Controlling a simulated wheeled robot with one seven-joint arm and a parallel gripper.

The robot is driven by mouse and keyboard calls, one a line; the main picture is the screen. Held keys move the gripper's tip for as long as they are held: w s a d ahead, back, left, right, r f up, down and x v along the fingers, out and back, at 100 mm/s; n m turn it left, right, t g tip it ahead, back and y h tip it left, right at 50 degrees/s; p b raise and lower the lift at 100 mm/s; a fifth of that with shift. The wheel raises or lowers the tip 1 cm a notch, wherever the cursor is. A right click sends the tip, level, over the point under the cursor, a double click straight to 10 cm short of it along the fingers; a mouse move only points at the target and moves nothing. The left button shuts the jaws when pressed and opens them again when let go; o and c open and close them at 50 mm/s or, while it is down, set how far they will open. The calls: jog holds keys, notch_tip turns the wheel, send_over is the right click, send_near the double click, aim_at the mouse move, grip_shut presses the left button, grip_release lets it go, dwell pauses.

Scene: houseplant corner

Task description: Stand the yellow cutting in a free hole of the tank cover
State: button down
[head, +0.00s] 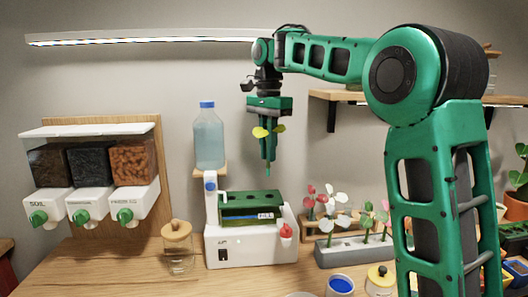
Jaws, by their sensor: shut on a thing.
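My gripper (269,155) points straight down and is shut on the yellow cutting (261,132). The cutting's yellow leaves stick out on both sides of the fingers. A short green stem end shows below the fingertips. The tank cover (236,213) is the green top piece on a white tank unit (232,249), with a FILL label on its front. The cutting's lower end hangs above the cover, apart from it in the picture. Dark holes show on the cover's top, but it is too small to tell which are free.
A blue water bottle (208,138) stands behind the cover's left end. A corked glass jar (178,250) is to the left. A grey rack (340,252) with several pink and white cuttings stands to the right. Dispensers (90,208) are at far left. A shelf (350,97) hangs at right.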

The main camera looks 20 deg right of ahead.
jog(key=shift+d+f, duration=0.25)
jog(key=shift+f, duration=2.35)
jog(key=shift+s, duration=0.25)
jog(key=shift+f, duration=2.4)
jog(key=c, duration=1.7)
grip_release()
jog(key=o, duration=0.4)
